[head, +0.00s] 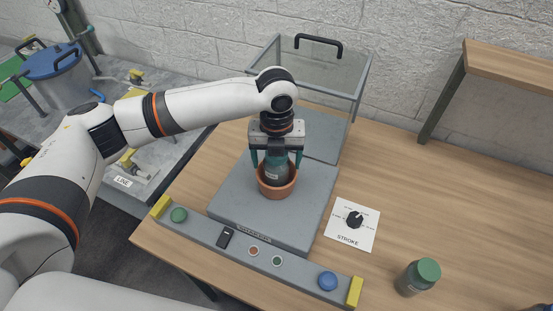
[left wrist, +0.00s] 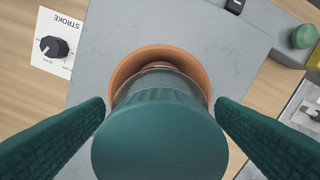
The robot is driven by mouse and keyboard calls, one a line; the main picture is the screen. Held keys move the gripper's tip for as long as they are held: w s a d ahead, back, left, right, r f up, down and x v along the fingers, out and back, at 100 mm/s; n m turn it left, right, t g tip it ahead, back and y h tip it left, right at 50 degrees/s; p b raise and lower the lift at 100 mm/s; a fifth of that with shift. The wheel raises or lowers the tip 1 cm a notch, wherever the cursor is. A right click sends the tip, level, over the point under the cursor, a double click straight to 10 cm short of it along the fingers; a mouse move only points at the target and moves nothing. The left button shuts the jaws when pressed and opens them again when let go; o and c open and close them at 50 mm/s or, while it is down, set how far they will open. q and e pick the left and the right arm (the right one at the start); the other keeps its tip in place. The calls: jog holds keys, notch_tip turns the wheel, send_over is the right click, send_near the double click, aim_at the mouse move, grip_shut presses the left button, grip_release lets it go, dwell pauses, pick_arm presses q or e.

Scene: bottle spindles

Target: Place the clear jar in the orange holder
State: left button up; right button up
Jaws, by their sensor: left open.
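The clear jar (head: 277,169) has a teal lid and stands inside the orange holder (head: 274,190) on the grey machine plate. In the left wrist view the jar's teal lid (left wrist: 160,137) fills the lower middle, and the holder's rim (left wrist: 160,54) shows behind it. My left gripper (head: 276,168) is directly above the holder, pointing down. Its teal fingers are open on either side of the jar, with a gap showing beside the lid. The jar's lower part is hidden inside the holder. My right gripper does not show clearly.
A second jar with a green lid (head: 418,277) stands at the right front of the table. A stroke dial card (head: 352,225) lies right of the plate (head: 314,195). A control bar (head: 207,234) with buttons runs along the front. A clear guard (head: 352,84) stands behind.

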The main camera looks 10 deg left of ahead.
pick_arm(q)
notch_tip(320, 180, up, 12)
jog(key=shift+f+b, duration=0.2)
jog(key=shift+b, duration=1.05)
